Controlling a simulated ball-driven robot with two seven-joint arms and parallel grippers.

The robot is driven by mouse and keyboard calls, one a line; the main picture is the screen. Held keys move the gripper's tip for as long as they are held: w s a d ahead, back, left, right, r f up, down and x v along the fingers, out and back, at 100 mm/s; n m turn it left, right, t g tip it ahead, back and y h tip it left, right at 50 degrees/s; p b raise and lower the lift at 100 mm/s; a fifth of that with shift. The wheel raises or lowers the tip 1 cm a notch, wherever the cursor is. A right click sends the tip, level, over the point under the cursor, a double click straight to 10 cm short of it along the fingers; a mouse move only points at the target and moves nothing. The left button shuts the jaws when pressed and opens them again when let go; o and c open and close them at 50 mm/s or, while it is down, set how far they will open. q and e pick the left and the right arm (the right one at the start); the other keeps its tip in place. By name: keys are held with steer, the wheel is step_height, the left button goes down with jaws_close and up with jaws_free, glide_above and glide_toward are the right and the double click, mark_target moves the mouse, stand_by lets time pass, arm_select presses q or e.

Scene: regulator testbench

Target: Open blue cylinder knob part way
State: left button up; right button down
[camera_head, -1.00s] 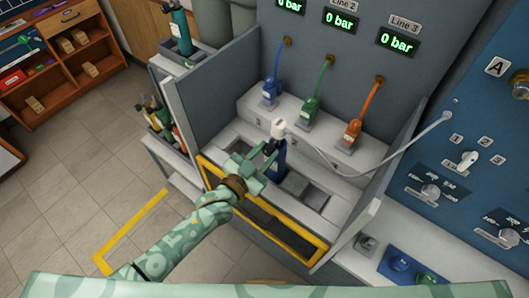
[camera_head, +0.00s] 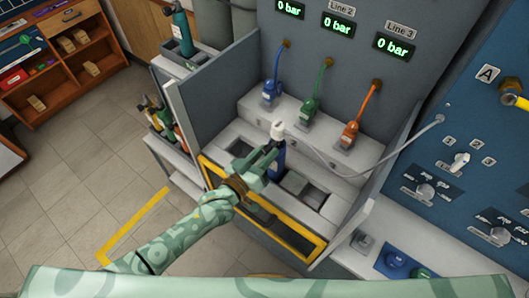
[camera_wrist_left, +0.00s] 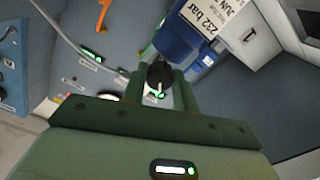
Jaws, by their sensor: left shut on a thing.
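The blue cylinder (camera_head: 278,172) stands upright in a bay of the grey testbench, with a white fitting (camera_head: 277,129) on top. In the left wrist view the blue cylinder (camera_wrist_left: 186,38) carries a white label reading 232 bar. Its dark round knob (camera_wrist_left: 160,73) sits between my left fingertips. My left gripper (camera_head: 268,154) is at the upper part of the cylinder and is shut on the knob; in the left wrist view the fingers (camera_wrist_left: 163,82) flank it. The fingers partly hide the knob in the head view. My right gripper is not in view.
A grey hose (camera_head: 345,166) runs from the white fitting to the blue wall panel (camera_head: 455,120). Blue, green and orange regulators (camera_head: 310,110) stand behind. The displays (camera_head: 337,25) read 0 bar. A yellow-framed front edge (camera_head: 298,235) and side walls (camera_head: 200,110) bound the bench.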

arm_select(q)
steer(key=shift+n, duration=0.5)
steer(key=o, duration=1)
steer(key=p+v, duration=0.1)
steer(key=v, duration=1.5)
steer(key=shift+s+a, duration=0.15)
steer(key=shift+s, duration=0.05)
